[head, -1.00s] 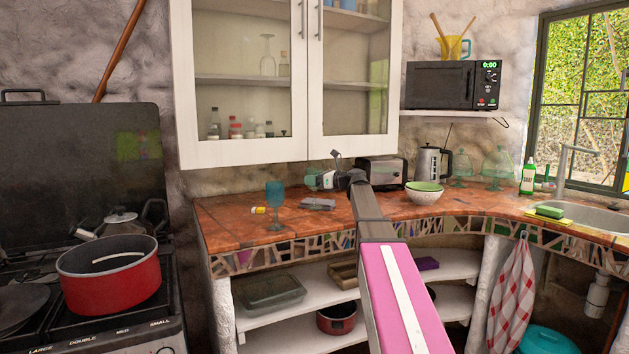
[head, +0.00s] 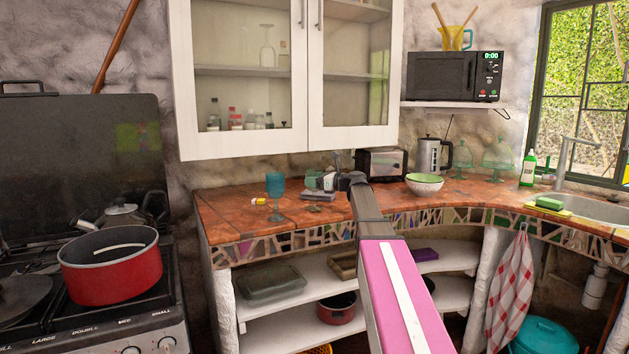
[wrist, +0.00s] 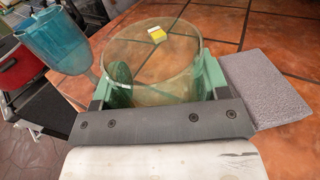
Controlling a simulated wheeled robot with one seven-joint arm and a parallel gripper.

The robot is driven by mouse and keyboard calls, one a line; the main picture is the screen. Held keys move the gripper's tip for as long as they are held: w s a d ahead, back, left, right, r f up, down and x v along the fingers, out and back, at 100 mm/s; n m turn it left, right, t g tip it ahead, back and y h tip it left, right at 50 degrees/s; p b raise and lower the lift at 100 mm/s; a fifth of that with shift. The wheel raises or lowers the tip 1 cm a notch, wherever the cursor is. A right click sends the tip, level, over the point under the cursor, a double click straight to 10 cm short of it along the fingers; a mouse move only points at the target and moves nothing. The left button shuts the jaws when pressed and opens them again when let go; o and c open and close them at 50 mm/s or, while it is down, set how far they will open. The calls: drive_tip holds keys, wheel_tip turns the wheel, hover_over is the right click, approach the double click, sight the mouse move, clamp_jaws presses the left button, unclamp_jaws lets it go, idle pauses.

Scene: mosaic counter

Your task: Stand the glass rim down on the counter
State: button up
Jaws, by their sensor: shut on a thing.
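A greenish see-through glass (head: 312,182) is between the fingers of my gripper (head: 322,181), above the left part of the counter (head: 225,206). In the wrist view the glass (wrist: 150,45) shows as a wide clear bowl with green finger pads on both sides. My gripper (wrist: 155,88) is shut on it. In the head view the bowl is on top and a thin stem and foot show below, so it looks upright. I cannot tell if the foot touches the counter. A blue goblet (head: 275,185) stands upright to its left; it also shows in the wrist view (wrist: 55,40).
A grey flat block (wrist: 262,86) lies right of the glass. A small yellow item (wrist: 157,35) lies on the counter beyond it. A toaster (head: 381,164), kettle (head: 429,156) and bowl (head: 424,184) stand further right. Bare tiles lie left of the goblet.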

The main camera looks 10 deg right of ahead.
drive_tip(key=shift+f, duration=0.35)
idle(0.4)
drive_tip(key=o, duration=1.1)
